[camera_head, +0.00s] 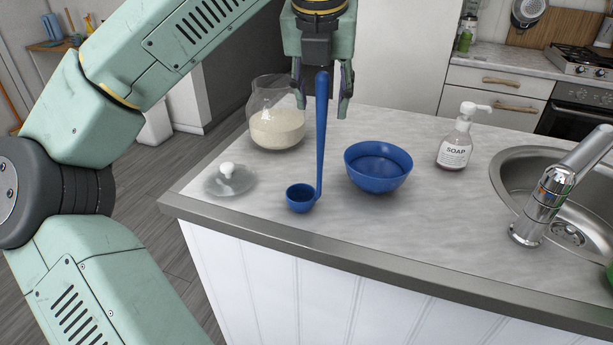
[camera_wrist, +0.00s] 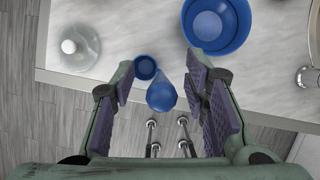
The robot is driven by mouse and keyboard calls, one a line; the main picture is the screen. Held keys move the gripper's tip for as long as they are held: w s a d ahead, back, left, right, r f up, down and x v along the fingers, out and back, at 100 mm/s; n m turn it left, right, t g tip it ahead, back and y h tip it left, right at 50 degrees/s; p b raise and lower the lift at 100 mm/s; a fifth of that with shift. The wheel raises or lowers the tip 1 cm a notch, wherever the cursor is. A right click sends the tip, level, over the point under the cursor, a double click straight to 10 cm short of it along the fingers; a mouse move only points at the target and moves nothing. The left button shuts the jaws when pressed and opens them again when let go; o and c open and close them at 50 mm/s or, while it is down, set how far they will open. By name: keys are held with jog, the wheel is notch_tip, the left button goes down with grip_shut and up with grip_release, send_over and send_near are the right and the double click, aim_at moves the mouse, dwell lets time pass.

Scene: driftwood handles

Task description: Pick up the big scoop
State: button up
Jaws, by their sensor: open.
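The big scoop (camera_head: 321,140) is blue, with a small round cup (camera_head: 300,199) low near the counter's front edge and a long handle standing upright. My gripper (camera_head: 323,100) points down over the counter, its fingers apart. The top of the handle shows between the fingers in the head view. In the wrist view the scoop's handle end (camera_wrist: 161,95) lies between my open fingers (camera_wrist: 163,98), with its cup (camera_wrist: 146,68) just beyond it. I cannot tell whether either finger touches the handle.
A blue bowl (camera_head: 378,166) stands right of the scoop. A glass jar of pale grains (camera_head: 277,128) is behind left, and a glass lid (camera_head: 230,180) lies at left. A soap bottle (camera_head: 455,143) and a sink with a tap (camera_head: 544,200) are at right.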

jog(key=x, duration=0.2)
jog(key=shift+w+f, duration=0.15)
jog(key=shift+f, duration=0.15)
jog(key=shift+c, duration=0.3)
grip_shut()
